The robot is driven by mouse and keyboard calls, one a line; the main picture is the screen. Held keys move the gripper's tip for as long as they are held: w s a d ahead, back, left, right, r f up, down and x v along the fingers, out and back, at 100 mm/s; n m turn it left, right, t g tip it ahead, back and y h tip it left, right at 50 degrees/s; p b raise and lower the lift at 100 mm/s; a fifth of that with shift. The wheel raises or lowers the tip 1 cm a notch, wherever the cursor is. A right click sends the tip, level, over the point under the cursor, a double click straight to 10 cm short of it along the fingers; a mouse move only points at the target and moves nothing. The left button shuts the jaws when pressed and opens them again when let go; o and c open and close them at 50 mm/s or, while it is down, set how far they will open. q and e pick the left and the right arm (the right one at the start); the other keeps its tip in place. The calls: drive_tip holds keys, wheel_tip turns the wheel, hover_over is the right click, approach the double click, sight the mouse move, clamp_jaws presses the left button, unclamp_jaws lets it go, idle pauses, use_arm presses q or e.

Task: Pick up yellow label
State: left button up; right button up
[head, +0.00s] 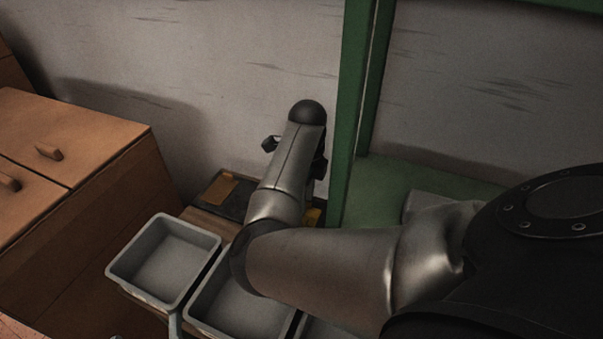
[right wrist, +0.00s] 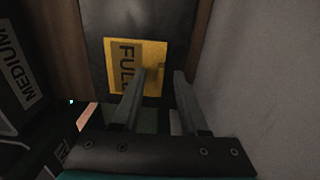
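In the right wrist view a yellow label (right wrist: 125,66) with the dark word "FULL" lies on a dark panel (right wrist: 100,18). My right gripper (right wrist: 160,75) is open and empty. Its two fingers are apart and point toward the label, the left fingertip overlapping the label's lower edge in the picture. I cannot tell whether they touch it. In the head view an orange-yellow rectangle (head: 217,189) lies on a dark tray left of my right arm, and another yellow patch (head: 312,216) is partly hidden behind that arm. My right fingers are mostly hidden there. My left gripper is out of view.
Grey bins (head: 163,262) stand in front of the tray. A wooden cabinet (head: 75,190) is at left, a green frame post (head: 352,100) is close right of my arm, and a wall (head: 220,70) is behind. A "MEDIUM" label (right wrist: 18,68) shows in the wrist view.

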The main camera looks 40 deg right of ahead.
clamp_jaws()
drive_tip(key=shift+r, duration=0.2)
idle(0.4)
